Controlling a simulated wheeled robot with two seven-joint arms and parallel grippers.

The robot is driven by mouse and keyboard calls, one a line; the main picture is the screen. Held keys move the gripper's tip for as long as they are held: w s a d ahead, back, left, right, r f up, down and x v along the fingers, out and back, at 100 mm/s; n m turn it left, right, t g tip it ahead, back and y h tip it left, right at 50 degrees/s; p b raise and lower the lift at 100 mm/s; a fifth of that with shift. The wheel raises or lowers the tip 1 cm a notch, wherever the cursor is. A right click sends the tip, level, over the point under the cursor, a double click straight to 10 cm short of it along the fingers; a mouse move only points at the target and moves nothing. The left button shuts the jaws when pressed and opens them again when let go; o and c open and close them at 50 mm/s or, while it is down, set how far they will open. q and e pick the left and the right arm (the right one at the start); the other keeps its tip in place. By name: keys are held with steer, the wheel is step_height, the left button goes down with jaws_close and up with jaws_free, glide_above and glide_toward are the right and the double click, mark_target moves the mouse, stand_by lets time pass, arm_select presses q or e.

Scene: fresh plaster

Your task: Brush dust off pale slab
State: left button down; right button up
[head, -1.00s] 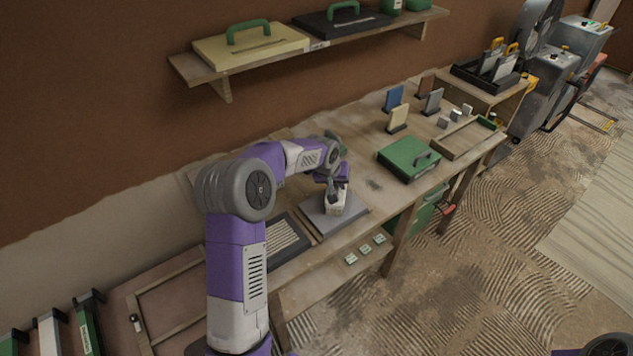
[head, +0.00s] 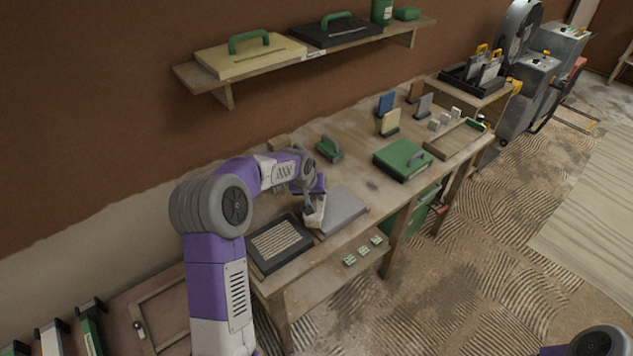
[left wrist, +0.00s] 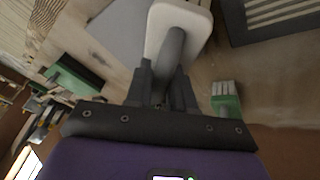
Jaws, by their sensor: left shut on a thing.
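The pale slab (head: 345,207) is a flat grey plate on the workbench in the head view. Part of it shows at the top of the left wrist view (left wrist: 121,28). My left gripper (head: 315,205) is at the slab's left edge, shut on the grey handle of a white-based tool (head: 315,215). In the left wrist view the tool's white rounded base (left wrist: 196,22) reaches out beyond my fingers (left wrist: 163,75). Whether it touches the slab is unclear, and no dust can be made out. My right gripper is out of the head view.
A dark tray with a ribbed panel (head: 280,243) lies left of the slab. A green-handled brush (left wrist: 226,100) lies on the bench. A green float (head: 329,149) and green case (head: 403,159) stand behind and to the right. A shelf (head: 300,55) hangs above.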

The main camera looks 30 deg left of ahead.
arm_select(q)
steer(key=r, duration=0.1)
steer(key=r+p, duration=0.1)
steer(key=r, duration=0.1)
steer(key=shift+w+d+r+p, duration=0.1)
steer(key=shift+w+r+p, duration=0.2)
steer(key=shift+w+r, duration=0.1)
steer(key=shift+s+r+p, duration=0.1)
steer(key=shift+r+p, duration=1.3)
steer(key=shift+r, duration=0.6)
steer(key=shift+f, duration=0.1)
